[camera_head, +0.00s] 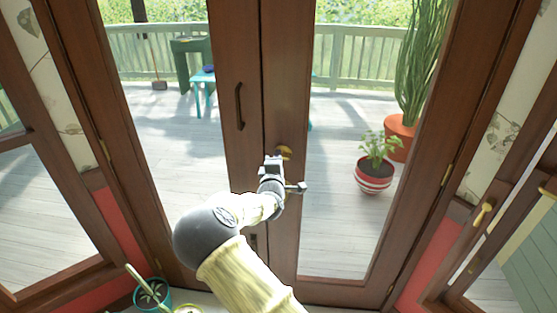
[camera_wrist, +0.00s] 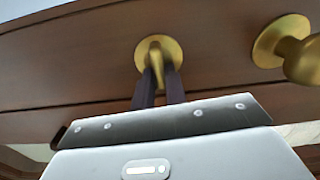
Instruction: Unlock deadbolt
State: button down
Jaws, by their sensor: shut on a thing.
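A brass deadbolt (camera_wrist: 158,50) with a round plate and a turn piece sits on the brown wooden door frame in the wrist view. In the head view the deadbolt (camera_head: 285,151) shows just above my gripper, on the right-hand door (camera_head: 286,70). My gripper (camera_wrist: 160,85) has its two dark fingers shut on the deadbolt's turn piece, one on each side. In the head view my gripper (camera_head: 274,165) partly hides the lower part of the deadbolt. I cannot tell the bolt's locked state.
A brass round knob (camera_wrist: 300,58) is to the right of the deadbolt in the wrist view. A dark handle (camera_head: 239,106) is on the left-hand door. Potted plants (camera_head: 152,293) stand at the lower left. Beyond the glass are a deck and a striped pot (camera_head: 373,178).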

jog(key=shift+f, duration=0.15)
jog(key=c, duration=1.5)
grip_release()
jog(key=shift+o, duration=0.2)
jog(key=s+b, duration=0.2)
jog(key=s, duration=1.5)
jog(key=shift+s+a, duration=0.25)
jog(key=shift+a, duration=0.1)
